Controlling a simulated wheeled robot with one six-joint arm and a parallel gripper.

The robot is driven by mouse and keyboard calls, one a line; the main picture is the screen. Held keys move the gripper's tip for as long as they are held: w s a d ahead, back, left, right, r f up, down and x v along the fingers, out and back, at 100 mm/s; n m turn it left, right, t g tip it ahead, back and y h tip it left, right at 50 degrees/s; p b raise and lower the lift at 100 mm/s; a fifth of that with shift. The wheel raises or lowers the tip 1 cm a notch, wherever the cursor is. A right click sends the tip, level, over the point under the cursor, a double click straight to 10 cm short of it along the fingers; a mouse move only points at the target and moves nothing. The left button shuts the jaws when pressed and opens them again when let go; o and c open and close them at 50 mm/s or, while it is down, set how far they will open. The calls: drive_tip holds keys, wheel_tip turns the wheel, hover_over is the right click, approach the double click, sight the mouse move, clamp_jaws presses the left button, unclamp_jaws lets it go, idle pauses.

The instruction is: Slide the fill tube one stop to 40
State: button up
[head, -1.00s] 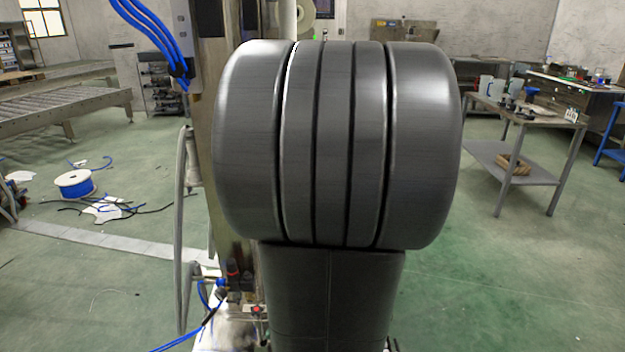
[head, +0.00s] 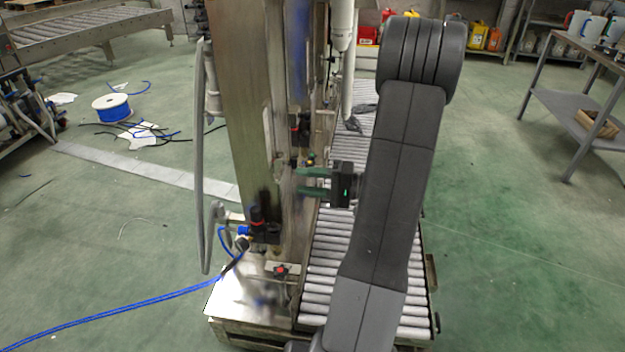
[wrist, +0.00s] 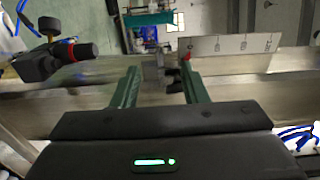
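My gripper (head: 303,182) has two green fingers and points left at the steel column of the filling machine. In the wrist view the fingers of my gripper (wrist: 158,67) are apart, with a small metal block (wrist: 160,78) between or just beyond their tips; I cannot tell whether they touch it. A red pointer (wrist: 186,57) sits at the left end of a pale scale plate (wrist: 228,46), whose marks are too small to read. A pale upright tube (head: 343,25), likely a fill tube, hangs over the roller conveyor; its link to the block is hidden.
A black fitting with a red collar (wrist: 75,52) sticks out left of my fingers. The roller conveyor (head: 335,260) runs beside the column. Blue hoses (head: 130,315) trail at the lower left. A grey side table (head: 575,100) stands far right, with open green floor before it.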

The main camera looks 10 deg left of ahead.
sight(278, 177)
drive_tip(key=shift+s+a+p, duration=0.15)
drive_tip(key=shift+a+p, duration=0.15)
drive_tip(key=shift+a, duration=1.5)
drive_tip(key=shift+s+a+p, duration=0.1)
drive_tip(key=shift+a+p, duration=0.2)
drive_tip(key=shift+a, duration=1.5)
drive_tip(key=shift+c, duration=0.2)
clamp_jaws()
